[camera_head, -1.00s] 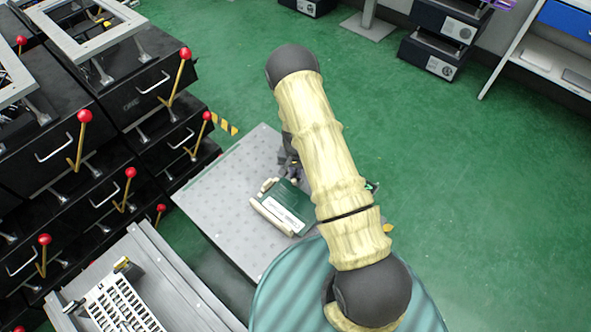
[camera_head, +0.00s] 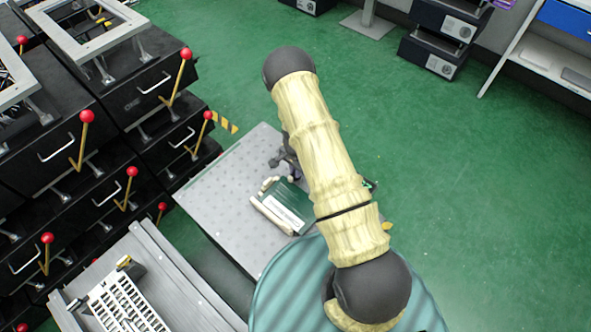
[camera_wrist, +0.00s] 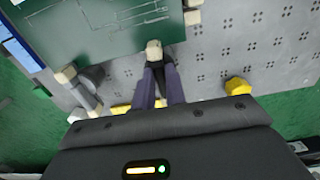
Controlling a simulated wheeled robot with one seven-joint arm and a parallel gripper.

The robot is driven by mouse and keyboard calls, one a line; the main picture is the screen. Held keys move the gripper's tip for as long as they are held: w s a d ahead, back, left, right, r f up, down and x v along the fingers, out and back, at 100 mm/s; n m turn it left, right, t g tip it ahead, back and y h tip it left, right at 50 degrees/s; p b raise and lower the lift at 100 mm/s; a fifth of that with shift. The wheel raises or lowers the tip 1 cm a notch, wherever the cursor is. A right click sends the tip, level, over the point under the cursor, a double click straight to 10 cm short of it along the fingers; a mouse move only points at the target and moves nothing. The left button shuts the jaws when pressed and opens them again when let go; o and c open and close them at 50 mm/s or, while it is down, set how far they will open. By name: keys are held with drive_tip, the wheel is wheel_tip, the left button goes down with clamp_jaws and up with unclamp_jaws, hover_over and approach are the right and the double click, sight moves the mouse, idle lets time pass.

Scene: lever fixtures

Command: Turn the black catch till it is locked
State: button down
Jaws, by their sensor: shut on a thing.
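My gripper (camera_wrist: 160,88) is shut on a small black piece (camera_wrist: 157,72), which I take to be the black catch. Only a little of it shows between the two dark purple fingers. A pale beige block (camera_wrist: 153,46) is just beyond the fingertips, at the edge of a green panel (camera_wrist: 110,25). In the head view, the green panel (camera_head: 295,192) with a white label lies on a grey perforated table. My gripper (camera_head: 287,162) is there beside the panel's far edge, mostly hidden by my arm. The catch cannot be made out in that view.
The grey table (camera_head: 225,190) has bare room left of the panel. Yellow pieces (camera_wrist: 238,86) and more beige blocks (camera_wrist: 66,74) sit near the panel. Black drawer units with red-knobbed levers (camera_head: 180,75) stand at left. Green floor is open at right.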

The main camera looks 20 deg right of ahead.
drive_tip(key=shift+w, duration=0.1)
drive_tip(key=c, duration=1.4)
unclamp_jaws()
drive_tip(key=shift+c, duration=0.2)
drive_tip(key=shift+r, duration=0.15)
wheel_tip(320, 180, up, 17)
drive_tip(key=p, duration=0.1)
drive_tip(key=shift+p, duration=0.35)
drive_tip(key=shift+r, duration=0.15)
